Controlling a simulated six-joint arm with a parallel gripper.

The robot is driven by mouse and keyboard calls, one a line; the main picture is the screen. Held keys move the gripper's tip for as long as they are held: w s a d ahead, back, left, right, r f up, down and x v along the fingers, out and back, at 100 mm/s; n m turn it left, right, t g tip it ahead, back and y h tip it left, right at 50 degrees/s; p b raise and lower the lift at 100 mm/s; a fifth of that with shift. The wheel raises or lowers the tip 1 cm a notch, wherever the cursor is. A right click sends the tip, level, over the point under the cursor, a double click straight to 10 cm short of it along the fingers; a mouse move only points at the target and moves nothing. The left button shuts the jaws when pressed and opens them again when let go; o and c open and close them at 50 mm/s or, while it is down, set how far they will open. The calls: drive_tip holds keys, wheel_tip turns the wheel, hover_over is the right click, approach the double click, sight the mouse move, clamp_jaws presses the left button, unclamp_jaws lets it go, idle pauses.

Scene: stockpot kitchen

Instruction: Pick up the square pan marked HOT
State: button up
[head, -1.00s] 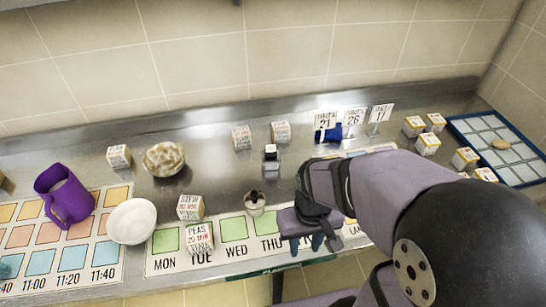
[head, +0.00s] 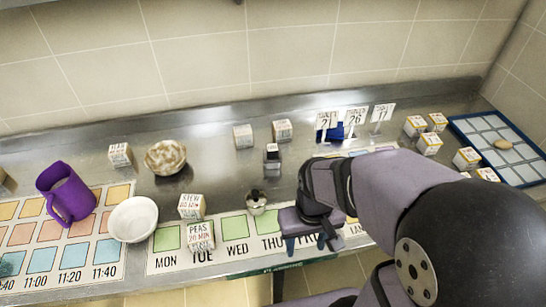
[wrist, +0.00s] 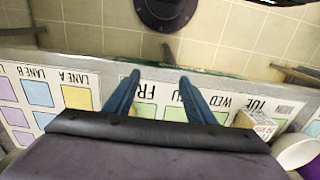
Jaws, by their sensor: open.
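I cannot make out a square pan marked HOT in either view. My gripper (head: 306,243) hangs over the front edge of the counter, by the weekday strip (head: 222,259), with its fingers pointing down. In the wrist view my gripper (wrist: 160,76) has its two blue fingers apart with nothing between them, in front of the FRI and THU squares. My arm hides part of the counter's right side in the head view.
A small metal pot (head: 257,202) stands close left of my gripper. PEAS (head: 200,236) and STEW (head: 191,207) boxes, a white bowl (head: 133,220) and a purple jug (head: 68,196) stand further left. Number signs (head: 356,117) and a blue-rimmed tray (head: 527,177) are behind and right.

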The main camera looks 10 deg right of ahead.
sight(273, 151)
drive_tip(key=w+a+r+m+t+y+p, duration=0.1)
drive_tip(key=w+a+r+t, duration=0.15)
drive_tip(key=w, duration=0.45)
drive_tip(key=w+a+r+m+t+y+p, duration=0.1)
drive_tip(key=w+a+t, duration=0.15)
drive_tip(key=w, duration=0.55)
drive_tip(key=w+d+f+t, duration=0.1)
drive_tip(key=w, duration=0.1)
drive_tip(key=w+d+f+t+h, duration=0.1)
drive_tip(key=w, duration=0.1)
drive_tip(key=w+d+f+t+h+b, duration=0.1)
drive_tip(key=w, duration=0.2)
drive_tip(key=shift+f+m, duration=0.1)
drive_tip(key=shift+m, duration=0.2)
drive_tip(key=w+t, duration=0.1)
drive_tip(key=w+t+h+b, duration=0.1)
drive_tip(key=w+d+t, duration=0.1)
drive_tip(key=shift+w+f+h, duration=0.3)
drive_tip(key=shift+w+f, duration=0.05)
drive_tip(key=shift+w+a+r+n+t+b, duration=0.1)
drive_tip(key=shift+w+r+n+t+b, duration=0.2)
drive_tip(key=shift+w+n+t, duration=0.45)
drive_tip(key=shift+a+r+t, duration=0.15)
drive_tip(key=shift+r+t, duration=0.1)
drive_tip(key=shift+t, duration=0.3)
drive_tip(key=shift+w, duration=0.15)
drive_tip(key=shift+x, duration=0.95)
drive_tip(key=shift+f+p, duration=0.1)
drive_tip(key=shift+p, duration=0.25)
